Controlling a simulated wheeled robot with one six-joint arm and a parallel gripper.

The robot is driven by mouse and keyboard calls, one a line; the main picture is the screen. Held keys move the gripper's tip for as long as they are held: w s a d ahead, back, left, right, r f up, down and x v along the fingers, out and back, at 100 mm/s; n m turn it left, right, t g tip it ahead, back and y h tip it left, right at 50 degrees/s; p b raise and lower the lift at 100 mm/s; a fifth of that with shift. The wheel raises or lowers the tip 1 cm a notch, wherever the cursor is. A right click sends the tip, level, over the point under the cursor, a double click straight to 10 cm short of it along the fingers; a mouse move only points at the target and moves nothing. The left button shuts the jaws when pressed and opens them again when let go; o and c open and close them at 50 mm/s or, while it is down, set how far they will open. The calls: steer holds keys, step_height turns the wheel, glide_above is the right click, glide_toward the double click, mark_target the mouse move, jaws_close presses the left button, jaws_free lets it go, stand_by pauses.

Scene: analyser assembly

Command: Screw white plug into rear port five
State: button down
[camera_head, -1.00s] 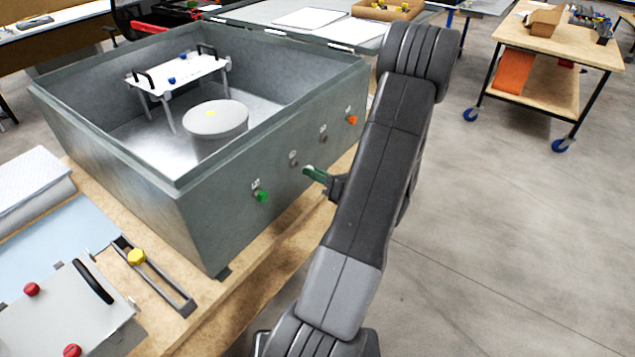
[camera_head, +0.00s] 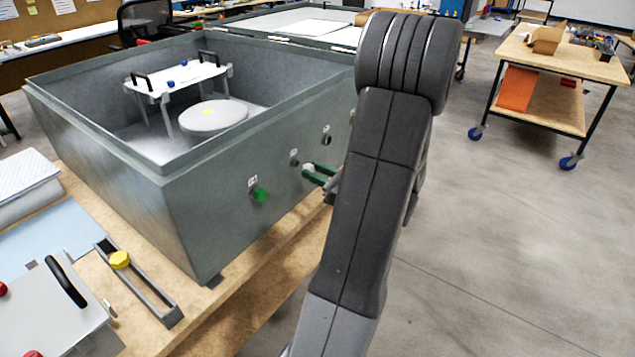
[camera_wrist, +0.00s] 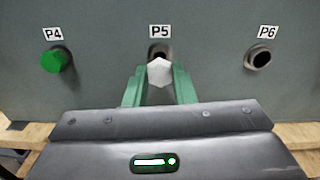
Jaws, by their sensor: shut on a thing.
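My gripper (camera_wrist: 160,90) has green fingers and is shut on a white plug (camera_wrist: 159,71), which has a faceted head. In the wrist view the plug is in front of the port labelled P5 (camera_wrist: 159,47), covering its lower part; a dark rim of the port shows above it. I cannot tell whether the plug's tip is inside the hole. In the head view my gripper (camera_head: 318,176) is close to the grey box's side wall (camera_head: 215,190), with a bit of the white plug (camera_head: 308,168) at the fingertips.
Port P4 to the left holds a green plug (camera_wrist: 55,60). Port P6 (camera_wrist: 260,60) to the right is an open hole. The box stands on a wooden bench (camera_head: 265,265); a slotted rail with a yellow knob (camera_head: 120,259) lies at lower left. Open floor lies to the right.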

steer(key=n+b, duration=0.3)
steer(key=b, duration=0.1)
steer(key=n+b, duration=0.4)
steer(key=b, duration=0.1)
steer(key=n+b, duration=0.3)
steer(key=b, duration=0.1)
steer(key=shift+w+a+f+n+b, duration=0.1)
steer(key=shift+w+a+n+b, duration=0.1)
steer(key=shift+a+n+b, duration=0.15)
steer(key=shift+w+a, duration=0.35)
steer(key=shift+a, duration=0.2)
stand_by(2.0)
